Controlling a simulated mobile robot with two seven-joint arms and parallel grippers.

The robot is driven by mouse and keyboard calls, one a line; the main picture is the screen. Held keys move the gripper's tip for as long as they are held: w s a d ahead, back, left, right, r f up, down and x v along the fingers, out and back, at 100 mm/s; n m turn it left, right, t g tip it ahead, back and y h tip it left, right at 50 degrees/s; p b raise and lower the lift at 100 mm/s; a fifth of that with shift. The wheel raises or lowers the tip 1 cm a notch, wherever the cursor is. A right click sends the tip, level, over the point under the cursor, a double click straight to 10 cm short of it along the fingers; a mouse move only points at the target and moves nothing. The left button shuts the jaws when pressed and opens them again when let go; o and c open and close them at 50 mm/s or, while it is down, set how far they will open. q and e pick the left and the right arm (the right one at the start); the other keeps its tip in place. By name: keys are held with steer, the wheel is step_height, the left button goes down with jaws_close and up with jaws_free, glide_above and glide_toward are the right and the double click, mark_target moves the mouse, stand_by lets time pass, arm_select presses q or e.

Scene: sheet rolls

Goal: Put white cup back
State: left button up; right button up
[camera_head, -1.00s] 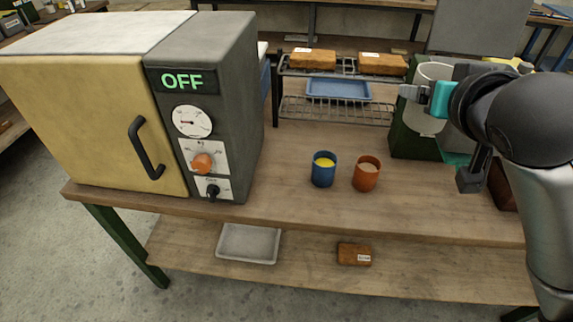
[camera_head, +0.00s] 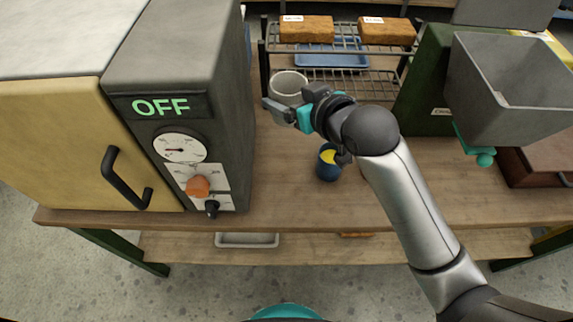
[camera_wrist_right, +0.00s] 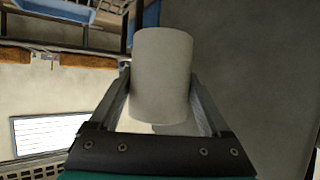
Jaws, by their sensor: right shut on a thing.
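The gripper hides part of the cup's lower side in the head view. Whether the cup touches the table cannot be told. My left gripper is not in view.
The oven (camera_head: 185,60) marked OFF stands close left of the cup. A wire rack (camera_head: 345,85) with brown blocks and a blue tray (camera_head: 330,56) is behind right. A blue cup (camera_head: 328,163) stands in front. A grey hopper (camera_head: 510,85) is at right.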

steer(key=f+b, duration=0.4)
steer(key=f, duration=1.2)
steer(key=shift+a+b, duration=0.2)
steer(key=shift+b, duration=0.1)
steer(key=shift+f+b, duration=0.75)
steer(key=shift+f, duration=1.4)
steer(key=shift+f, duration=0.15)
steer(key=o, duration=1.2)
steer(key=shift+o, duration=0.2)
steer(key=shift+r, duration=0.2)
steer(key=p+v, duration=0.3)
steer(key=v, duration=0.9)
steer(key=shift+f, duration=0.1)
